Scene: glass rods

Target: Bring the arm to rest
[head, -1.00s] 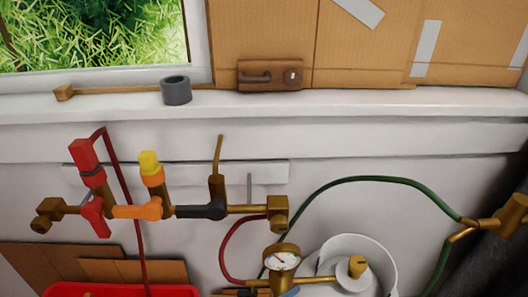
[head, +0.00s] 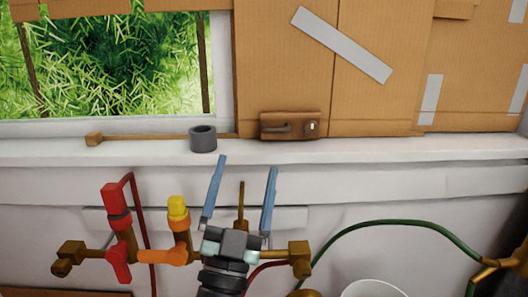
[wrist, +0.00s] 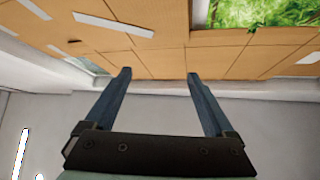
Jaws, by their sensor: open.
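My gripper (head: 246,168) is in the head view, in front of the brass pipe assembly, with its two blue fingers pointing up and spread apart. It is open and nothing is between the fingers. A brass rod (head: 241,200) shows between the fingers in the head view, behind the gripper. In the wrist view my gripper (wrist: 158,75) also shows open and empty, its fingers toward the cardboard-covered window. My wrist hides part of the pipe and the black handle seen earlier.
A pipe with a red valve (head: 116,225) and a yellow-topped orange valve (head: 178,215) is left of my gripper. A grey roll (head: 203,140) and a brown lock box (head: 290,126) are at the sill (head: 400,150). A green hose (head: 390,224) curves at right.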

